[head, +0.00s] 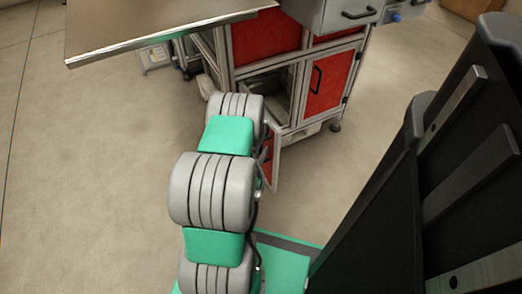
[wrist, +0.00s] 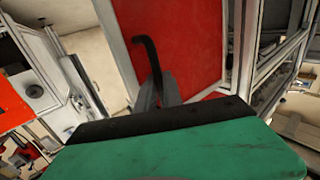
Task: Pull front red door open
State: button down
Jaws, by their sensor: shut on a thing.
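The front red door (wrist: 190,40) fills the middle of the wrist view, with a light metal frame. Its black bar handle (wrist: 146,52) runs down into my gripper (wrist: 160,90), which is shut on it; the fingers hide the lower part of the handle. In the head view the door (head: 274,158) stands swung out from the cabinet, seen nearly edge-on, and the dark opening behind it shows. My arm hides much of the door and all of my gripper there.
The cabinet (head: 299,94) has a second red door (head: 333,84), closed, to the right of the opening. A grey drawer unit (head: 335,14) sits above. A metal tabletop (head: 150,25) juts out at upper left. Floor (head: 90,170) left of my arm is clear.

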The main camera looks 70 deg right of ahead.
jog(key=shift+d, duration=0.15)
jog(key=c, duration=1.5)
grip_release()
